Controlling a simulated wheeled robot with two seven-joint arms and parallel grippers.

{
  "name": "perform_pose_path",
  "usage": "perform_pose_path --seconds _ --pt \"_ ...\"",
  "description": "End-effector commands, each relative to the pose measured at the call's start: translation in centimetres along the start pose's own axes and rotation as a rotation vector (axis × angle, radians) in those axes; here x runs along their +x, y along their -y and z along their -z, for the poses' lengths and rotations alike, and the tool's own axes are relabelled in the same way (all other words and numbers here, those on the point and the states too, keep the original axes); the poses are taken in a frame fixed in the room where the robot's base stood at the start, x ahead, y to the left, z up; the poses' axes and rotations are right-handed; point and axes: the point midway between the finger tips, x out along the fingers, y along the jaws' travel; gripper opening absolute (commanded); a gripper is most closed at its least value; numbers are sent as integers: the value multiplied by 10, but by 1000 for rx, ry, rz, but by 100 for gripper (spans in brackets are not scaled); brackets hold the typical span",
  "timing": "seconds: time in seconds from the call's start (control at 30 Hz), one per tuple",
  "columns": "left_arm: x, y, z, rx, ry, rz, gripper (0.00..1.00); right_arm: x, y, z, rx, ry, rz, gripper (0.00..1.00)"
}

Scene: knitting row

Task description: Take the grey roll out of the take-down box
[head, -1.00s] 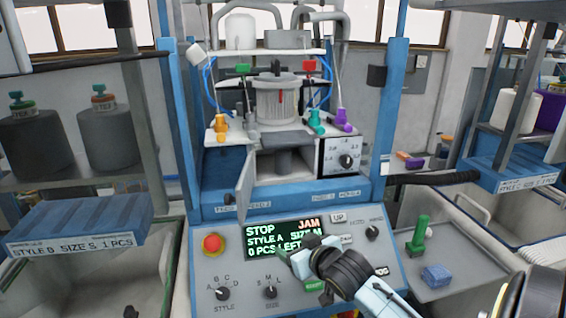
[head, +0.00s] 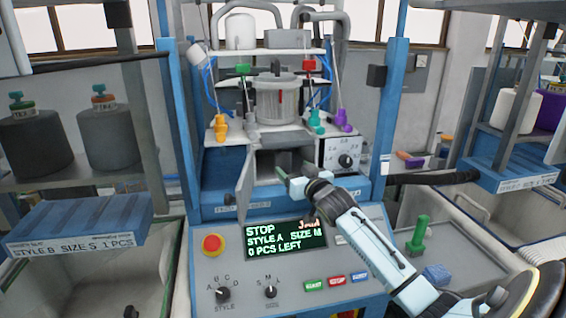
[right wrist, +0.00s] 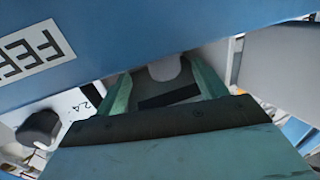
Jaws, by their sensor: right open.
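The take-down box (head: 265,160) is the dark opening under the round knitting head, and its grey door (head: 245,184) stands open to the left. The grey roll (head: 289,159) shows dimly inside it, partly hidden by my gripper. My right gripper (head: 293,176) is open at the front of the opening, its green fingertips pointing in. In the right wrist view the open fingers (right wrist: 164,88) flank a pale rounded shape, perhaps the roll; contact cannot be told. My left gripper is not in view.
A white dial box (head: 341,154) stands right of the opening. Coloured yarn guides and thin threads surround the knitting head (head: 277,100). A side tray (head: 455,262) holds a green tool and a blue block.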

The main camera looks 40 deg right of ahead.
Motion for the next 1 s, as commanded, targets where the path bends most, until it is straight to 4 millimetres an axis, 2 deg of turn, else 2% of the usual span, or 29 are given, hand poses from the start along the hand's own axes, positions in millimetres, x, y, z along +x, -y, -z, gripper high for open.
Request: perform_pose_path --seconds 0.4,0.73,1.0 --pt "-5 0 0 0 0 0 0 46 3 4 -1 0 0 71" --pt "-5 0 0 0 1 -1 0 51 4 3 -1 0 1 71" --pt "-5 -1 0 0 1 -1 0 51 4 3 -1 0 1 37"
